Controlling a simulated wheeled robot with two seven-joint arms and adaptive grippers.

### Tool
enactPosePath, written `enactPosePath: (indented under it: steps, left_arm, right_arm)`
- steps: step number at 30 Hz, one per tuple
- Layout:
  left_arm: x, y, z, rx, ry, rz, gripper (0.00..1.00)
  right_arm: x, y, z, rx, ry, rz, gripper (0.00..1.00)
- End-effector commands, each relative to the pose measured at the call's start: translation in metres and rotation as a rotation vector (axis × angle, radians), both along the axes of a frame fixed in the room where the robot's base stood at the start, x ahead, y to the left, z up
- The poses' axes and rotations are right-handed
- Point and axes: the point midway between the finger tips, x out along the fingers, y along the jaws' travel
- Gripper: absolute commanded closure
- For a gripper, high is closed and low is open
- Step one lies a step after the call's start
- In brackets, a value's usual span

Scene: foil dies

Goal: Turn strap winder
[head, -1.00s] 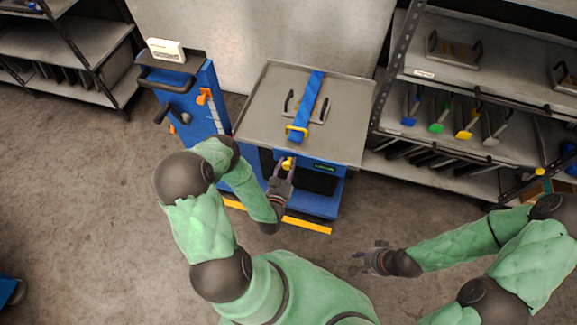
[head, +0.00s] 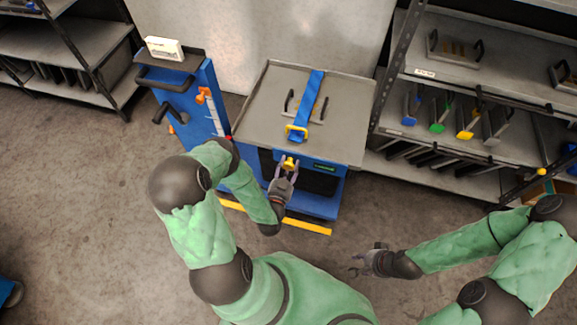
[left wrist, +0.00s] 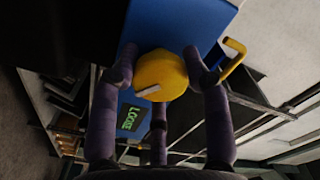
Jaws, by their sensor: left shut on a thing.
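The strap winder is a yellow knob (head: 289,163) on the front of the blue cart, below the tray edge. It fills the middle of the left wrist view (left wrist: 160,76) and has a pale mark on its face. My left gripper (head: 286,170) is shut on the knob, with its purple fingers around it in the left wrist view. The blue strap (head: 312,95) runs across the die (head: 291,104) on the grey tray and ends in a yellow hook (head: 296,132) at the front edge. My right gripper (head: 364,263) is empty above the floor, its fingers apart.
The cart's blue upright panel (head: 200,108) with black handles stands left of the tray (head: 247,120). A shelf rack with dies (head: 470,110) stands at the right. A label near the winder (left wrist: 131,118) reads roughly "LOOSE". Open floor lies in front.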

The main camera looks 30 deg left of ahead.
Motion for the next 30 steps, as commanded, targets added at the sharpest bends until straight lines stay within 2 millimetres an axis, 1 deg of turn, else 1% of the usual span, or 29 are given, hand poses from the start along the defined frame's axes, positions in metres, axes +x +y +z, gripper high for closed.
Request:
enactPosePath:
  steps: [1, 13, 14, 15, 16, 26, 30]
  left_arm:
    - [0.005, 0.004, 0.008, 0.016, -0.024, 0.001, 0.85]
    - [0.006, 0.003, 0.009, 0.019, -0.024, -0.002, 0.85]
    - [0.006, 0.003, 0.009, 0.019, -0.024, -0.002, 0.44]
    - [0.006, 0.003, 0.008, 0.019, -0.023, -0.002, 0.33]
    - [0.006, 0.003, 0.008, 0.019, -0.023, -0.003, 0.31]
    - [0.000, 0.000, 0.003, 0.011, -0.008, -0.001, 0.31]
    - [-0.011, -0.002, 0.002, 0.009, -0.007, -0.001, 0.31]
  right_arm:
    - [0.000, 0.000, 0.001, 0.000, 0.000, 0.000, 0.65]
    - [0.000, 0.000, 0.001, 0.000, 0.000, 0.000, 0.65]
    - [0.000, 0.000, 0.001, 0.000, 0.000, 0.000, 0.65]
    - [0.000, 0.000, 0.001, 0.000, 0.000, 0.000, 0.65]
    - [0.000, 0.000, 0.001, 0.000, 0.000, 0.000, 0.65]
    - [0.000, 0.000, 0.000, 0.000, 0.000, 0.000, 0.65]
    - [0.000, 0.000, 0.000, 0.000, 0.000, 0.000, 0.65]
